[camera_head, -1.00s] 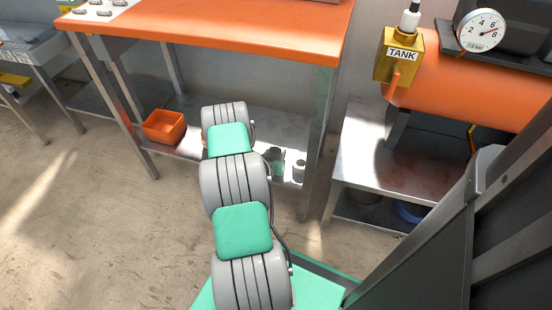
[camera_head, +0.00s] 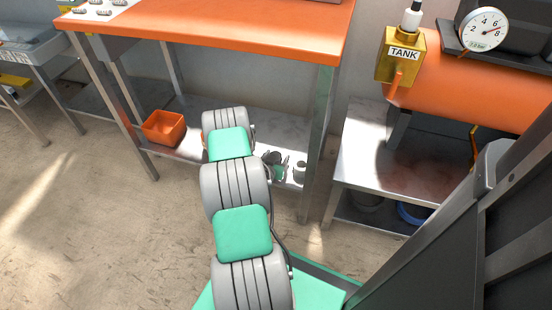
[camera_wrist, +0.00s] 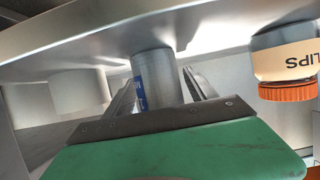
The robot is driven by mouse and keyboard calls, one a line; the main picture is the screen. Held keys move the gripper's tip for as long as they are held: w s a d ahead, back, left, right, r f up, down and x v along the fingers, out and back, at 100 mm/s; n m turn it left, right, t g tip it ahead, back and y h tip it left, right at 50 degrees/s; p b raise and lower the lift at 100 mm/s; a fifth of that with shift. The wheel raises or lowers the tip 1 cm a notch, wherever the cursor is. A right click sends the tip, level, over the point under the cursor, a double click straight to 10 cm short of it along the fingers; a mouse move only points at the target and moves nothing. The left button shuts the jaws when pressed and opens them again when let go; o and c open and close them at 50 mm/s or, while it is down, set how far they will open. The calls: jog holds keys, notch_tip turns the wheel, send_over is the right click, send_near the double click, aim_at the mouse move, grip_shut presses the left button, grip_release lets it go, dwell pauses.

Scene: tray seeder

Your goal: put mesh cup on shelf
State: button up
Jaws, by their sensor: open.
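A grey cylinder with a blue label, which looks like the mesh cup (camera_wrist: 152,75), stands between the two fingers of my gripper (camera_wrist: 165,90) in the wrist view. The wrist picture appears upside down, with the cup against a grey metal surface (camera_wrist: 60,35) at the top. My gripper is open, with a finger on each side of the cup; I cannot tell whether either touches it. In the head view my arm reaches to the metal lower shelf (camera_head: 245,121) under the orange bench and hides much of that area. Small objects there are too small to identify surely.
A jar with an orange lid (camera_wrist: 287,92) is close on the right in the wrist view. A pale cylinder (camera_wrist: 80,92) is at left. An orange bin (camera_head: 163,128) sits on the shelf. A bench leg (camera_head: 318,140) and a tank stand (camera_head: 375,165) are at right.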

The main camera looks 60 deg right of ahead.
jog(key=shift+r+p, duration=0.35)
jog(key=shift+r, duration=0.05)
jog(key=p+v, duration=0.2)
jog(key=v, duration=1)
jog(key=w+a+r+y, duration=0.2)
jog(key=w+a+r, duration=0.3)
jog(key=w+r, duration=0.45)
jog(key=w+a+r+n+y, duration=0.2)
jog(key=w+a+r, duration=0.1)
jog(key=a, duration=0.4)
jog(key=w+a+r+n+y, duration=0.2)
jog(key=a+r+y, duration=0.1)
jog(key=a, duration=0.4)
jog(key=s+a+r+n+y, duration=0.2)
jog(key=a+r+n, duration=0.1)
jog(key=a, duration=0.5)
jog(key=s+a+r+n+y, duration=0.2)
jog(key=s+a+r+n, duration=0.1)
jog(key=a, duration=0.5)
jog(key=s+a+r+n+y, duration=0.2)
jog(key=a+r+n, duration=0.3)
jog(key=a, duration=0.3)
jog(key=shift+s+a+n, duration=0.25)
jog(key=shift+s+n, duration=0.2)
jog(key=shift+n, duration=0.15)
